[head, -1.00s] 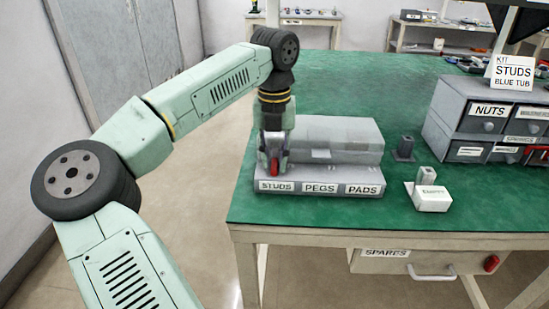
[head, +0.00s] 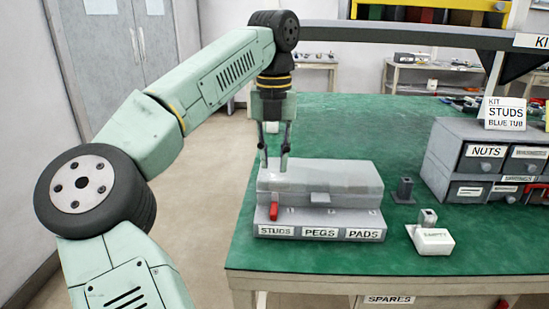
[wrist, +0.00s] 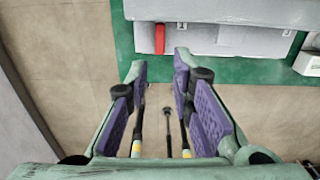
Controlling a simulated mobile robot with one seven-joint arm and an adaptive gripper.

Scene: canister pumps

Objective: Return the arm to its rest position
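My gripper (head: 275,160) hangs pointing down above the left end of a grey box labelled STUDS, PEGS and PADS (head: 318,200). Its two fingers are apart with nothing between them. In the wrist view my gripper (wrist: 160,85) also shows open, its purple pads apart and the floor visible between them. A red lever (head: 273,212) stands at the STUDS position on the box front; it also shows in the wrist view (wrist: 159,39), beyond the fingertips.
A drawer unit (head: 480,165) with a kit sign (head: 505,113) stands farther right. An overhead beam (head: 400,37) crosses behind. The green bench top (head: 330,120) behind the box is clear.

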